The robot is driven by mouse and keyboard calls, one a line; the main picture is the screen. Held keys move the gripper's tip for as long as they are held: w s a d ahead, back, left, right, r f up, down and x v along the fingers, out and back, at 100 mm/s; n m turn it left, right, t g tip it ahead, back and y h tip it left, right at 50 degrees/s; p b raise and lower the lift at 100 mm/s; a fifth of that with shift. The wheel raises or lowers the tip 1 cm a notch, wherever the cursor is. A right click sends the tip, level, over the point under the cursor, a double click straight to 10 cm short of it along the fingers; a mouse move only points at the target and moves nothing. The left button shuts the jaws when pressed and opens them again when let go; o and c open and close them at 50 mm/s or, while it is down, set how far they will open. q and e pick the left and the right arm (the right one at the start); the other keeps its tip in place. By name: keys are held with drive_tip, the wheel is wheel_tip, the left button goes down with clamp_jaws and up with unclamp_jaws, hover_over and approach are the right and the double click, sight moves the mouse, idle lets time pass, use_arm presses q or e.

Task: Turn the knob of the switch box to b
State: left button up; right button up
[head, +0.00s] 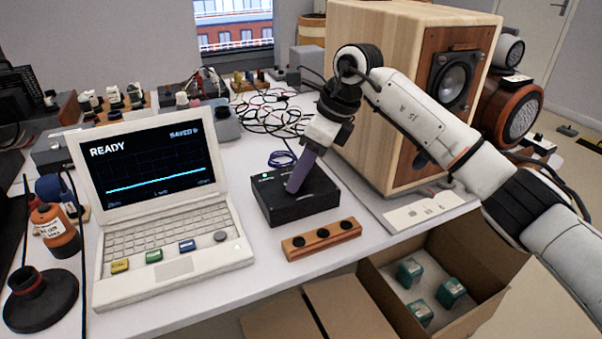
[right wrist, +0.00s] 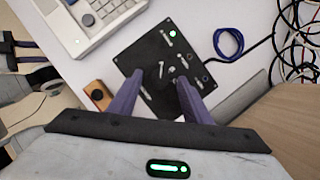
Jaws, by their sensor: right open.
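The switch box (head: 296,207) is a flat black box on the white table, right of the laptop, with a small green light. In the right wrist view the switch box (right wrist: 150,50) shows its top face with small white marks too small to read. My right gripper (head: 292,188) points down over the box, its purple fingers open. In the right wrist view my right gripper (right wrist: 158,80) has one finger on each side of the box's middle; I cannot make out the knob or any contact. Purple strips at that view's left edge look like my left gripper (right wrist: 20,50).
A laptop (head: 165,215) reading READY stands left of the box. A wooden strip with dark round holes (head: 322,240) lies in front. A large wooden speaker (head: 398,100) stands behind to the right. Loose cables (head: 268,112) lie behind. A cardboard box (head: 480,318) with green items is below the edge.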

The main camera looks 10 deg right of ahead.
use_arm(q)
drive_tip(key=shift+r, duration=0.1)
use_arm(e)
drive_tip(key=shift+w+a+f, duration=0.1)
drive_tip(key=shift+a+f, duration=0.05)
drive_tip(key=shift+f, duration=0.15)
drive_tip(key=c, duration=1)
drive_tip(key=shift+c, duration=0.2)
